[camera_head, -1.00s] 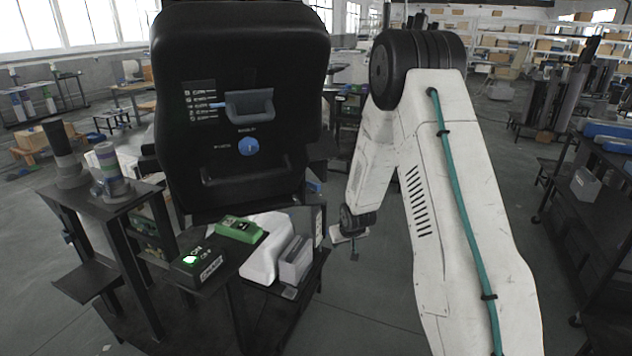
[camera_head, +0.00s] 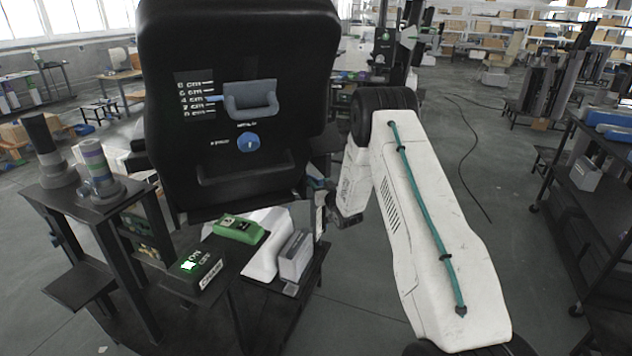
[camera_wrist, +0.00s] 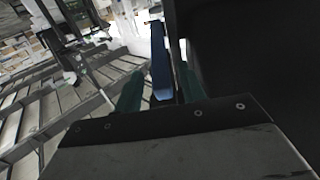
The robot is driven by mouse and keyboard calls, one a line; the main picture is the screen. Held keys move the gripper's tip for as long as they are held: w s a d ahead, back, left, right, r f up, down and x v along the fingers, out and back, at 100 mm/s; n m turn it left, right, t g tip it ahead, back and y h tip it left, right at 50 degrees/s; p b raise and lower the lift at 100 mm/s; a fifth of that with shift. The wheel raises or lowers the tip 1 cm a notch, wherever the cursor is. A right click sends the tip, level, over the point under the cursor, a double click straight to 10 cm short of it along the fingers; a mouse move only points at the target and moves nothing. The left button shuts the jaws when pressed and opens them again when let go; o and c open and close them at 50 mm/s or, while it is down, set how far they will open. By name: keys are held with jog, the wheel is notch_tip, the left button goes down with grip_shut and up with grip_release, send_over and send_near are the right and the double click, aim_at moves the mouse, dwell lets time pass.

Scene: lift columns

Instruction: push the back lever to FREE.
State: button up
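A tall black column head (camera_head: 235,60) fills the left-centre of the head view. Its front carries a height scale, a grey cradle-shaped handle (camera_head: 250,100) and a blue round knob (camera_head: 250,144). My arm reaches to the head's lower right edge; my fingertips are not clear there. In the wrist view my gripper (camera_wrist: 158,88) has its two teal fingers apart. A blue bar (camera_wrist: 160,62), possibly the back lever, stands in line with the gap, nearer the right finger. I cannot tell whether they touch. Any FREE marking is not visible.
A black table beneath the head holds a box with a lit green ON label (camera_head: 200,268), a green device (camera_head: 240,229) and a grey block (camera_head: 295,255). Ringed posts (camera_head: 98,170) stand at left. A dark shelf (camera_head: 590,200) is at right. Floor between is open.

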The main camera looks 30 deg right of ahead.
jog(key=shift+w+d, duration=0.1)
jog(key=shift+w, duration=1.3)
grip_shut()
jog(key=shift+s+d+f, duration=0.1)
